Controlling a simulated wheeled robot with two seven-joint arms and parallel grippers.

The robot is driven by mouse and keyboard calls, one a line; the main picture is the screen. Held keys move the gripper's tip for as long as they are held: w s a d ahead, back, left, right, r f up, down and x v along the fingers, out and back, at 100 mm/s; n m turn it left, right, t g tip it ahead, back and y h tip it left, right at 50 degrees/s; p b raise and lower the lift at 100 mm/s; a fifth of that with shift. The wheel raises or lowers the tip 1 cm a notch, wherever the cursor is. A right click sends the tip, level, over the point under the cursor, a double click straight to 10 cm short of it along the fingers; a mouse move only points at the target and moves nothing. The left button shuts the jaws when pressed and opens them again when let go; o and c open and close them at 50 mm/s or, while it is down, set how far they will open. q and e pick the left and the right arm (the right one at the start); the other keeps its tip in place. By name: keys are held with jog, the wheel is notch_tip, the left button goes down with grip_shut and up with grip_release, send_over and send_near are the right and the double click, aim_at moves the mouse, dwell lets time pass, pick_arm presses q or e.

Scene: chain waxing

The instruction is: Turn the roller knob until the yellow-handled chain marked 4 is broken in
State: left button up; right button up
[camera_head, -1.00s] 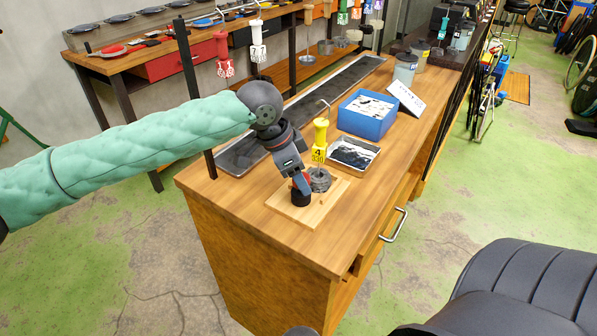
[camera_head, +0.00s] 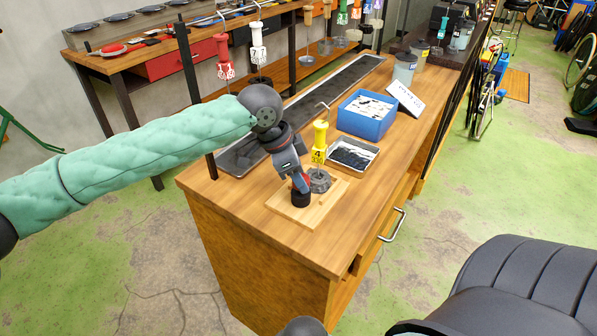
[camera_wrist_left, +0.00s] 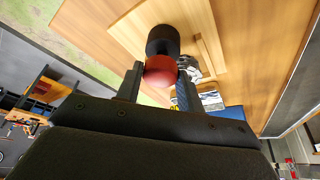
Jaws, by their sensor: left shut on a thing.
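The yellow-handled chain marked 4 (camera_head: 319,144) stands upright on the wooden board (camera_head: 325,211), its grey chain coil (camera_head: 319,181) resting at the roller. My left gripper (camera_head: 299,187) points down at the board, beside the coil. In the left wrist view, my left gripper (camera_wrist_left: 160,86) is shut on the red roller knob (camera_wrist_left: 160,71), which sits on a black cylinder (camera_wrist_left: 162,40). The chain coil shows partly behind the knob in that view (camera_wrist_left: 190,66). The head view hides most of the knob behind the fingers. My right gripper is not in view.
A blue bin (camera_head: 366,117) and a metal tray with dark contents (camera_head: 353,154) stand behind the board. A long dark trough (camera_head: 330,95) runs along the bench's left side. Other chains with coloured handles, such as a red one (camera_head: 225,62), hang from a rail.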

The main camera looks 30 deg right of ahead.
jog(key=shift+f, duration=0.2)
pick_arm(q)
jog(key=o, duration=1)
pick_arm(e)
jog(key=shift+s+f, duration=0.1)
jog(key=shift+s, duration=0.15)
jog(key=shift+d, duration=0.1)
pick_arm(q)
jog(key=b+v, duration=0.1)
jog(key=v, duration=0.6)
jog(key=shift+a+r, duration=0.15)
jog(key=shift+r, duration=0.2)
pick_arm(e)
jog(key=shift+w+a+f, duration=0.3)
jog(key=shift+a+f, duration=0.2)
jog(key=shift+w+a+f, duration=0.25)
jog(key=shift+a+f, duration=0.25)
pick_arm(q)
jog(key=shift+w, duration=0.1)
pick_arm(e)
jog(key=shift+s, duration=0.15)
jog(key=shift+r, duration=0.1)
